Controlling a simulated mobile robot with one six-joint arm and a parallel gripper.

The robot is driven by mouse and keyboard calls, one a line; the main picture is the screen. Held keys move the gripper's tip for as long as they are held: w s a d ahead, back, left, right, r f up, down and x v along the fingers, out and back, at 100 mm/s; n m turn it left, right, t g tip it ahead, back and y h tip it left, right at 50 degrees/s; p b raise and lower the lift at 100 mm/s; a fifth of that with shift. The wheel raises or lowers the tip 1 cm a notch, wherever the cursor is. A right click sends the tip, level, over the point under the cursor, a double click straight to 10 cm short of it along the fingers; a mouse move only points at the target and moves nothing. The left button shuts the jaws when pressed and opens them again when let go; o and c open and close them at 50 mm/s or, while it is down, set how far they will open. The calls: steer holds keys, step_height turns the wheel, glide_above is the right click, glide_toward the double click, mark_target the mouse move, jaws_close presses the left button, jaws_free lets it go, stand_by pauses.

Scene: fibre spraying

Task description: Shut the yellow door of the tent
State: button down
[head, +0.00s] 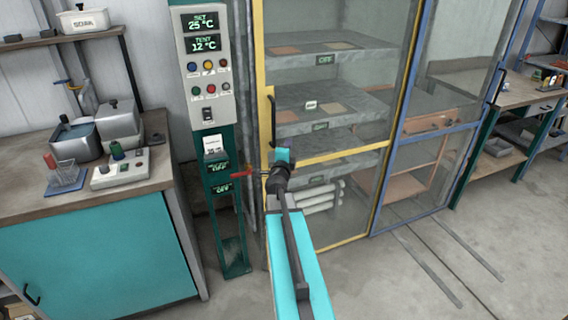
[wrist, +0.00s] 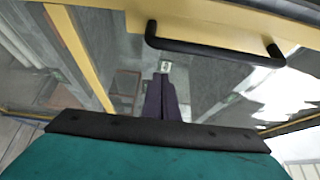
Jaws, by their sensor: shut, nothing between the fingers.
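The yellow-framed glass door (head: 330,156) of the tent stands in the middle of the head view, with a black upright handle (head: 272,122) on its left side. I cannot tell whether it is flush with the tent. In the wrist view the yellow frame (wrist: 225,27) runs across the top, with the black handle (wrist: 215,46) on it. My gripper (wrist: 162,78) is shut and empty, its fingers pointing at the glass below the handle and apart from it. In the head view my wrist is just below the handle and hides the fingers.
A blue-framed door (head: 440,135) adjoins on the right. A control panel (head: 205,65) on a green post stands left, with a red lever (head: 241,173) close to my wrist. A workbench (head: 90,185) is further left. The floor (head: 400,285) at front right is clear.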

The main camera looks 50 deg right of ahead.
steer(key=p+v, duration=0.3)
steer(key=v, duration=0.4)
steer(key=shift+s+a, duration=0.25)
steer(key=shift+r+p, duration=0.15)
steer(key=shift+p, duration=0.3)
steer(key=p+v, duration=0.2)
steer(key=p, duration=0.5)
steer(key=shift+a, duration=0.15)
stand_by(0.7)
